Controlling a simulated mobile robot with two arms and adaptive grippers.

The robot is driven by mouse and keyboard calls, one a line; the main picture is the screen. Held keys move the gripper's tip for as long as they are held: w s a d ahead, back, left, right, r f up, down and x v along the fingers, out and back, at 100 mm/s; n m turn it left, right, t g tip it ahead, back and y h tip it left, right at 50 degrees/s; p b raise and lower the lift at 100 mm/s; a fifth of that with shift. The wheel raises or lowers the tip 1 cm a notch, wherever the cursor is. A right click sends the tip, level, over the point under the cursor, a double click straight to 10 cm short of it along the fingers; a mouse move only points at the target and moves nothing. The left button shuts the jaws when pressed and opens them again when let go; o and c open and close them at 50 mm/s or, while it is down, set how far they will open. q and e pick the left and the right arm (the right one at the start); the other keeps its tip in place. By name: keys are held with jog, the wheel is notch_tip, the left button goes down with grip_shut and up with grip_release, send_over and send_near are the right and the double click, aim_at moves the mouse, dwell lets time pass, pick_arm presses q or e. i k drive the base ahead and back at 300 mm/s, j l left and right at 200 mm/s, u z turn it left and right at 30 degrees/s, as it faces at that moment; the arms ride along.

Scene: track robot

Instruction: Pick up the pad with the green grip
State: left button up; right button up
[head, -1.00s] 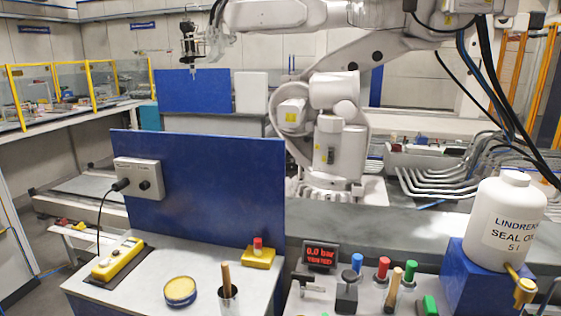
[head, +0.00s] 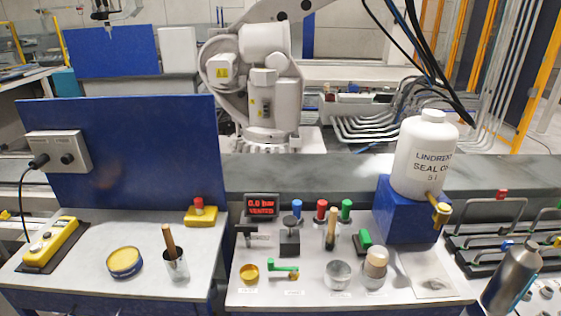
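A small dark pad with a green grip (head: 364,242) sits on the right-hand grey worktop, just left of the blue block under the white bottle. The grip leans to one side. A wooden-handled tool stands close to its left, and a cup with a tan round top is just in front of it. Neither of my grippers is in view.
A white bottle (head: 424,157) stands on a blue block (head: 409,212) with a brass tap. A green-handled valve (head: 283,265), metal cup (head: 338,274) and dark block (head: 289,242) are nearby. A metal flask (head: 511,280) stands at right. The left worktop's front has bare room.

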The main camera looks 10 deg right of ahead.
aim_at(362, 241)
jog(key=z, duration=1.05)
